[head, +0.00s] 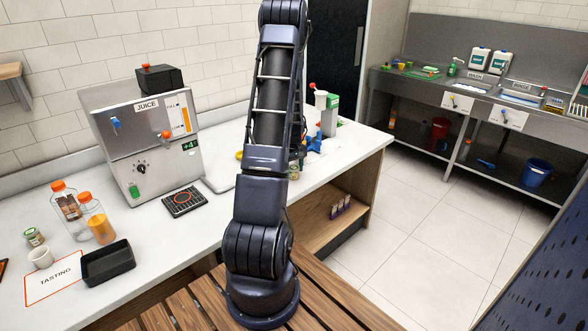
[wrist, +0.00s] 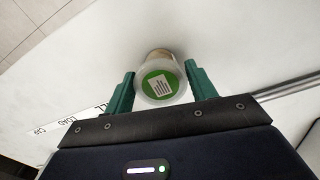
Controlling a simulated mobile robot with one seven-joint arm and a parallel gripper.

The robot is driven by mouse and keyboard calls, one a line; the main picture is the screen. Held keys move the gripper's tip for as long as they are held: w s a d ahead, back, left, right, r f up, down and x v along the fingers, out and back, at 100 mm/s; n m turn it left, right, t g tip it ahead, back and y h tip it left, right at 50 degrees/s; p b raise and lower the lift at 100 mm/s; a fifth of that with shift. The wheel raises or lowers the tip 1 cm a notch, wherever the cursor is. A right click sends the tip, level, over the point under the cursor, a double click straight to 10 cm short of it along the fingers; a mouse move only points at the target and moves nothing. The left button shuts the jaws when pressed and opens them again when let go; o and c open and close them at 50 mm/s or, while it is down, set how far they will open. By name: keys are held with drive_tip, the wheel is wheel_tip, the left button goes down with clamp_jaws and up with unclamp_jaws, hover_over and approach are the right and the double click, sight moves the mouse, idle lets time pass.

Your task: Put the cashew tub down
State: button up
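In the wrist view, a small round tub (wrist: 160,83) with a whitish lid and a green label sits between the fingers of my gripper (wrist: 160,84). I take it as the cashew tub; its label cannot be read. The green fingers lie close against both its sides, with no clear gap. A white surface lies beyond the tub, with a soft shadow near it. I cannot tell whether the tub touches that surface.
The white counter (head: 225,233) carries a juice machine (head: 150,143), bottles (head: 97,220), a black tray (head: 108,263) and a tasting card (head: 55,279). The wrist view shows a printed sign (wrist: 65,125) at lower left.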

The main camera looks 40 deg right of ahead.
sight(294, 167)
drive_tip(key=o, duration=0.3)
drive_tip(key=shift+r, duration=0.15)
wheel_tip(294, 167, up, 12)
drive_tip(key=w+a+r+n+t+h, duration=0.1)
drive_tip(key=a+r, duration=0.8)
drive_tip(key=a, duration=0.4)
drive_tip(key=w+a+r+t, duration=0.1)
drive_tip(key=a+r, duration=0.8)
drive_tip(key=a, duration=0.4)
drive_tip(key=s+a+r+t, duration=0.1)
drive_tip(key=s+a+r, duration=0.2)
drive_tip(key=s+a, duration=0.5)
drive_tip(key=s+a+r+n+t+y, duration=0.1)
drive_tip(key=s+a+r, duration=0.2)
drive_tip(key=s+a, duration=0.6)
drive_tip(key=a, duration=0.4)
drive_tip(key=shift+a+r+t, duration=0.2)
drive_tip(key=shift+a+t, duration=0.1)
drive_tip(key=shift+c, duration=0.3)
